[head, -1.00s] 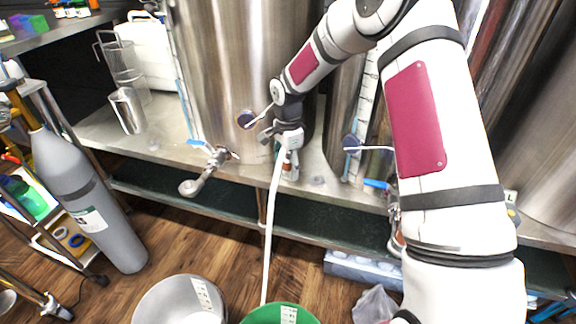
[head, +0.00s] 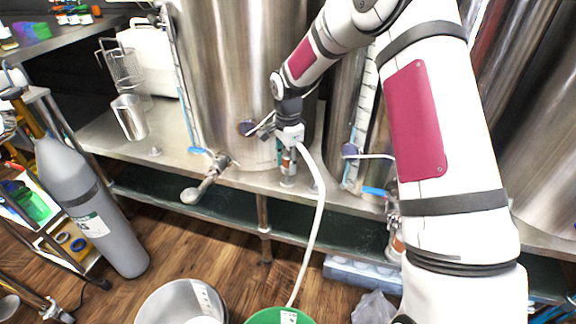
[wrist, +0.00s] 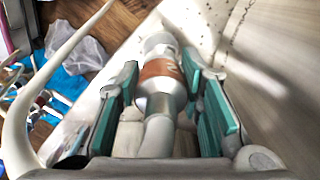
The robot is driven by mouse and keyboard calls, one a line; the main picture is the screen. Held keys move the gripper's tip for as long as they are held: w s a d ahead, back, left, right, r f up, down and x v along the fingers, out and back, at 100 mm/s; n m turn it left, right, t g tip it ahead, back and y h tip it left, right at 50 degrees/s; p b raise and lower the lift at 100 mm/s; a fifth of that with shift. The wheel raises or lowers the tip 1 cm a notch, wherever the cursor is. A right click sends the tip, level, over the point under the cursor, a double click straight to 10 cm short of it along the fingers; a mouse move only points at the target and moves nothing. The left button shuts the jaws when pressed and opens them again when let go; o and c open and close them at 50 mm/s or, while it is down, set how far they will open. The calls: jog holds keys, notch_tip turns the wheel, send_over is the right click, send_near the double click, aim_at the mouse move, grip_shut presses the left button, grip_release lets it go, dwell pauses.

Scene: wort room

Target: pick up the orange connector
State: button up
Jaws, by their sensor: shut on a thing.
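The orange connector (wrist: 160,72) is a metal fitting with an orange-brown band, between the teal finger pads in the wrist view. In the head view its orange part (head: 286,160) shows just below my gripper (head: 289,138), upright in front of the large steel tank. My gripper (wrist: 165,100) is shut on the connector. A white hose (head: 318,215) leaves the gripper area and hangs down toward the green bucket (head: 280,317). The hose also shows at the left of the wrist view (wrist: 18,125). The connector's lower end sits close to the steel shelf; I cannot tell whether it touches.
The steel tank (head: 225,75) stands right behind my gripper. A valve with a blue handle (head: 212,175) juts out at left, another blue-handled valve (head: 376,191) at right. A steel bucket (head: 180,302) and a grey gas cylinder (head: 85,205) stand on the floor.

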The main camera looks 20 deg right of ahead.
jog(key=s+a+r+p, duration=0.1)
jog(key=s+p, duration=0.1)
jog(key=s, duration=1.3)
jog(key=shift+s+p, duration=0.4)
jog(key=shift+a, duration=0.1)
jog(key=shift+r, duration=0.15)
notch_tip(320, 180, up, 4)
jog(key=p, duration=0.3)
jog(key=shift+r, duration=0.2)
